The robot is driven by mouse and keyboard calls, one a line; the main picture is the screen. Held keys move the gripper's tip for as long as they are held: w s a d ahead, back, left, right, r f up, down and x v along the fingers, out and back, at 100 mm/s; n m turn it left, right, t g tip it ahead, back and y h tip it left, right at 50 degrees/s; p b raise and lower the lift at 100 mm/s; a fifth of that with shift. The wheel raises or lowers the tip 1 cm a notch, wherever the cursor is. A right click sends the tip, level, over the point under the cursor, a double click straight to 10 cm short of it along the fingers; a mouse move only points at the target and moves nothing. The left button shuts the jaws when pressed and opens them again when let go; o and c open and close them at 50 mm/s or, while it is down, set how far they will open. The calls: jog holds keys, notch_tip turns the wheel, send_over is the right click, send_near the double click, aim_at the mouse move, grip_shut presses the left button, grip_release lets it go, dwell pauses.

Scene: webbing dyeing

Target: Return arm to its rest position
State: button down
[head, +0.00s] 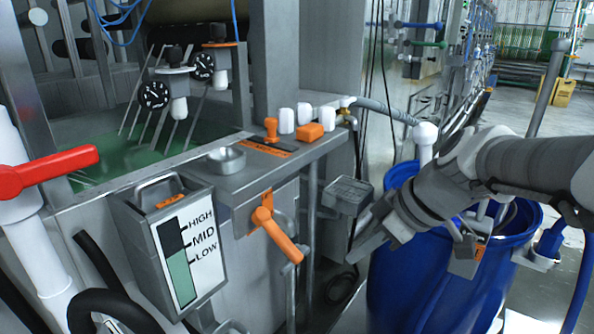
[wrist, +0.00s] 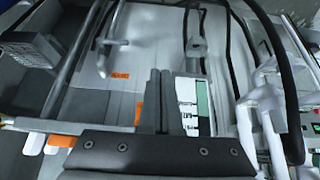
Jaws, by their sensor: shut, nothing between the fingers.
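My arm reaches in from the right in the head view, over a blue barrel (head: 420,285). My gripper (head: 362,246) is at its end, pointing down and to the left, right of the orange lever (head: 275,232) and apart from it. In the wrist view the two dark fingers of my gripper (wrist: 160,75) lie side by side, shut and empty. The level gauge (wrist: 203,105) shows just beyond them there, and an orange part (wrist: 138,110) shows to their left.
A grey gauge box (head: 177,243) marked HIGH, MID and LOW hangs on the machine front. A metal shelf (head: 225,185) holds a small metal cup (head: 226,158), white cylinders and orange pieces. A red-handled valve (head: 45,172) stands at far left. Open floor shows at far right.

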jog(key=shift+s+d+r, duration=0.1)
jog(key=shift+s+d, duration=0.25)
jog(key=shift+d, duration=0.05)
jog(key=s+d+f+m+t+h, duration=0.15)
jog(key=s+m+h, duration=0.35)
jog(key=s+m, duration=0.55)
notch_tip(320, 180, up, 21)
jog(key=p, duration=2)
jog(key=shift+s+d+p, duration=0.2)
jog(key=shift+s+p, duration=0.15)
jog(key=shift+s, duration=0.05)
